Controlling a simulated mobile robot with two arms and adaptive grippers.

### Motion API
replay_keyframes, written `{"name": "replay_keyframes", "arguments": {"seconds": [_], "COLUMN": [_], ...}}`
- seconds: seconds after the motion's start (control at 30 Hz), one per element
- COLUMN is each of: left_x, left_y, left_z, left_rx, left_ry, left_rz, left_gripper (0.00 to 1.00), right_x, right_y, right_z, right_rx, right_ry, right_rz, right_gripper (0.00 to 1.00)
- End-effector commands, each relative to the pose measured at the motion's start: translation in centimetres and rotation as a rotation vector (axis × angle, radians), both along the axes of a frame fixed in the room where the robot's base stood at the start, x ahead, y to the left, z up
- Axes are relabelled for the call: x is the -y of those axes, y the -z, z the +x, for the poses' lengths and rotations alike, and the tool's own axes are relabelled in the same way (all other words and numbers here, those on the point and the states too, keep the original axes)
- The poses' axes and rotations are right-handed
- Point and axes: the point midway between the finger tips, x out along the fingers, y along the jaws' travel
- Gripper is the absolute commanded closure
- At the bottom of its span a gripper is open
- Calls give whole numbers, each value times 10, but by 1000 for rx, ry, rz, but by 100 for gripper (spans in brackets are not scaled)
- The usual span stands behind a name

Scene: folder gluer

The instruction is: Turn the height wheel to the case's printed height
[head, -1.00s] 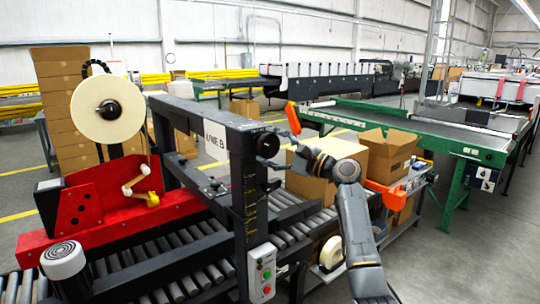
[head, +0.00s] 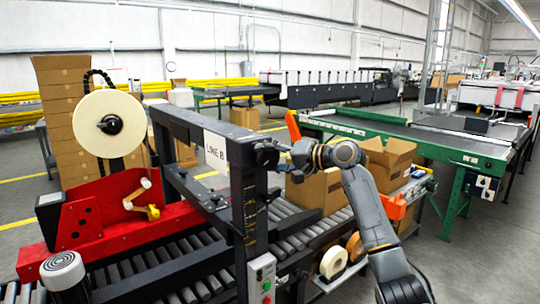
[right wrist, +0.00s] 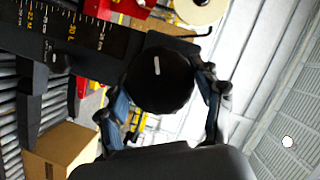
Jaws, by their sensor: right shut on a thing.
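The black height wheel (head: 266,153) sits at the top of the dark upright of the case sealer. In the right wrist view the wheel (right wrist: 158,80) is round and black with a white mark, between my fingers. My right gripper (head: 276,158) is shut on it; its fingers (right wrist: 162,98) lie on both sides of the rim. A ruled scale (right wrist: 100,34) with yellow and white marks runs beside the wheel; its setting is not clear. My left gripper is not in view.
The red sealer unit (head: 95,215) with a large tape roll (head: 108,124) stands on the left. A control box with buttons (head: 262,278) is on the upright. Another open carton (head: 388,160) and a green-framed conveyor (head: 425,135) are at the right.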

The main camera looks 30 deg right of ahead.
Motion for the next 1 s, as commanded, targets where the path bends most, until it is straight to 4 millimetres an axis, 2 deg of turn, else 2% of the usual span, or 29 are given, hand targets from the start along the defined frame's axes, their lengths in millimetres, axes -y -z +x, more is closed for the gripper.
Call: {"name": "replay_keyframes", "arguments": {"seconds": [1.0], "left_x": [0], "left_y": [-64], "left_z": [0], "left_rx": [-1], "left_ry": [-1], "left_rz": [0], "left_gripper": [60], "right_x": [-2], "right_y": [1], "right_z": [-1], "right_rx": [67], "right_ry": [-7], "right_rz": [-967], "right_gripper": [65]}}
